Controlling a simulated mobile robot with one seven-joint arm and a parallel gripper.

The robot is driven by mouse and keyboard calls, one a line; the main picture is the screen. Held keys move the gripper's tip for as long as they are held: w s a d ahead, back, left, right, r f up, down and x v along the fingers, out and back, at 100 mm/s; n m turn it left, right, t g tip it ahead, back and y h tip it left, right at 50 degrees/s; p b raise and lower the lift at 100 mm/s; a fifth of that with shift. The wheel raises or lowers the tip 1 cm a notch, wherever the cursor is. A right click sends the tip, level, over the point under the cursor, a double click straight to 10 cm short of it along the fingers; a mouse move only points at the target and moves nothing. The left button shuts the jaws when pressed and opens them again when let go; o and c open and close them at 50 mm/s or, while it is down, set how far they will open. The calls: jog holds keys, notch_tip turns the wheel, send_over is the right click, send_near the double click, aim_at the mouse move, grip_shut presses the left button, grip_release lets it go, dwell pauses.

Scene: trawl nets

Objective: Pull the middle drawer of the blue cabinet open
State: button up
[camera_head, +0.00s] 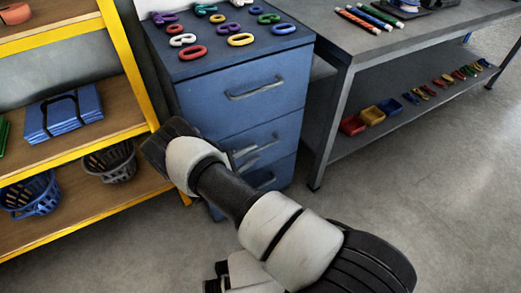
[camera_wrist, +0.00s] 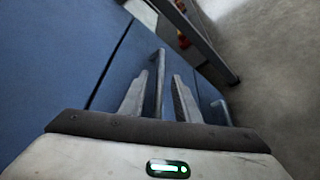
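The blue cabinet (camera_head: 240,72) has three drawers stacked one above another, and all look shut. The middle drawer (camera_head: 290,128) is partly hidden behind my arm and gripper. My gripper (camera_head: 245,155) is in front of the middle drawer, and its fingers are near the handle. In the wrist view, the middle drawer's bar handle (camera_wrist: 160,70) stands between the two spread fingers of my gripper (camera_wrist: 157,98), with gaps on both sides. The bottom drawer's handle (camera_head: 266,181) shows below the gripper.
Colourful number shapes (camera_head: 240,39) lie on the cabinet top. A yellow-framed shelf (camera_head: 125,60) with baskets stands close on the left. A grey workbench (camera_head: 345,50) with small bins on its lower shelf stands on the right. The floor (camera_head: 400,170) in front is clear.

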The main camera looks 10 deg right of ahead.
aim_at(257, 150)
jog(key=x, duration=0.5)
jog(key=shift+w+d+b, duration=0.15)
jog(key=shift+d+b, duration=0.1)
jog(key=shift+b, duration=0.15)
grip_shut()
